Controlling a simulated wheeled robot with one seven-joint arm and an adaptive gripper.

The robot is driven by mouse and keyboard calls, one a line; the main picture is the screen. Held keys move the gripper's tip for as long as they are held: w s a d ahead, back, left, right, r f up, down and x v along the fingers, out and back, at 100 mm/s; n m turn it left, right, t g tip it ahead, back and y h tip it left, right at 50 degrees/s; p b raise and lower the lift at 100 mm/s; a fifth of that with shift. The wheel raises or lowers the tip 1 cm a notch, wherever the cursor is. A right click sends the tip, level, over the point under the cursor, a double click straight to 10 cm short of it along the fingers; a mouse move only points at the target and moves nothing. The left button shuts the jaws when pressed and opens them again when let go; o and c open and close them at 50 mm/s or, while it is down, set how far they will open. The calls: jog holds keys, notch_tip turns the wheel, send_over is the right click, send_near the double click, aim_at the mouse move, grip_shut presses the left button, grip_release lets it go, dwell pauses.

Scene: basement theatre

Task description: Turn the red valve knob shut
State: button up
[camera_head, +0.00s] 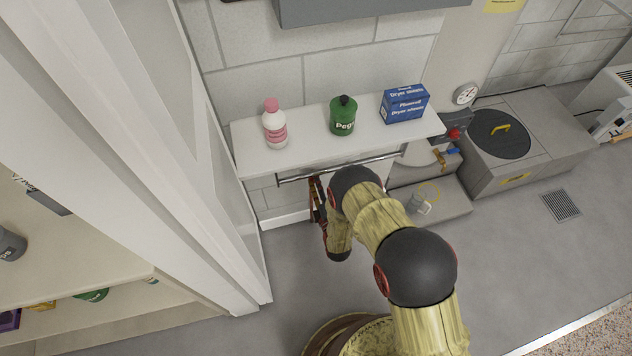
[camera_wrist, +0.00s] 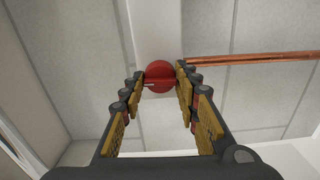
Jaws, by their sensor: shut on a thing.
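The red valve knob (camera_wrist: 160,70) shows as a round red disc in the wrist view, in front of a pale wall strip. My gripper (camera_wrist: 160,77) has its two fingers at either side of it, shut on the knob. In the head view my gripper (camera_head: 316,186) reaches under the white shelf (camera_head: 295,152), near the wall. The knob at my fingers is hidden in that view by the shelf and my arm. How far the knob is turned cannot be told.
A copper pipe (camera_wrist: 250,58) runs right from near the knob. A pink-capped bottle (camera_head: 275,124), green bottle (camera_head: 343,117) and blue box (camera_head: 403,105) stand on the shelf. A metal rail (camera_head: 340,168) runs below its front edge. A smaller red part (camera_head: 454,133) sits near a gauge (camera_head: 465,94).

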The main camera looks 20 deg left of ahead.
jog(key=shift+n, duration=0.4)
jog(key=o, duration=1.2)
jog(key=v, duration=1.2)
jog(key=shift+a, duration=0.1)
